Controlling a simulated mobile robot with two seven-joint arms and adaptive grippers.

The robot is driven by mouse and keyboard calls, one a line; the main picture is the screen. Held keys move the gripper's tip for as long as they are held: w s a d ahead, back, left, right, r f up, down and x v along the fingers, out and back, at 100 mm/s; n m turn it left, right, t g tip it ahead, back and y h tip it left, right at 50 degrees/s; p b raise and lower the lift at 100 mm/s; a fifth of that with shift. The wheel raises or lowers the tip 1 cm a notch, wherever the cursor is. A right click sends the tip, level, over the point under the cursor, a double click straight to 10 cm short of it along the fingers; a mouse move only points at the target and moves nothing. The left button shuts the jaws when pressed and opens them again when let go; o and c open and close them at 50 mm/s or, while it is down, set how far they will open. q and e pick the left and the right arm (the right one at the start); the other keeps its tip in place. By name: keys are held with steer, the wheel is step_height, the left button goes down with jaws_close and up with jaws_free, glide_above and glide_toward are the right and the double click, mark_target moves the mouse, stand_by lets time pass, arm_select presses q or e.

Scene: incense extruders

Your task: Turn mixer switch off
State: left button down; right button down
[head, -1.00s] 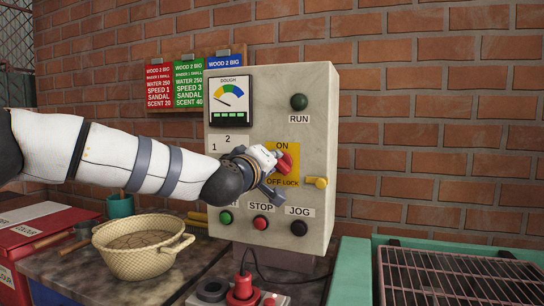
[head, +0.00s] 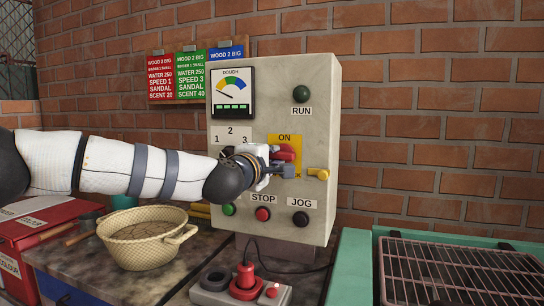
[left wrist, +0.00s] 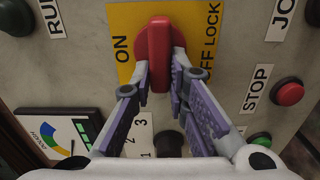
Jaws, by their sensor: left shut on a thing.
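The mixer switch is a red handle (head: 286,151) on a yellow plate (head: 272,142) on the pale control box (head: 318,115). In the left wrist view the red handle (left wrist: 158,55) stands between the ON and OFF LOCK labels, lying sideways across the panel. My left gripper (head: 282,163) is shut on the handle, one finger on each side of it, as the left wrist view also shows (left wrist: 161,84). My right gripper is not in view.
A yellow knob (head: 319,174) sticks out right of the switch. STOP (head: 263,213) and JOG (head: 301,219) buttons are below. A rack (head: 455,272) lies at right.

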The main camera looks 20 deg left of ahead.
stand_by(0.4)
arm_select(q)
steer(key=shift+d, duration=0.1)
steer(key=c, duration=1.6)
jaws_free()
steer(key=shift+o, duration=0.2)
steer(key=s, duration=1.2)
steer(key=shift+a, duration=0.2)
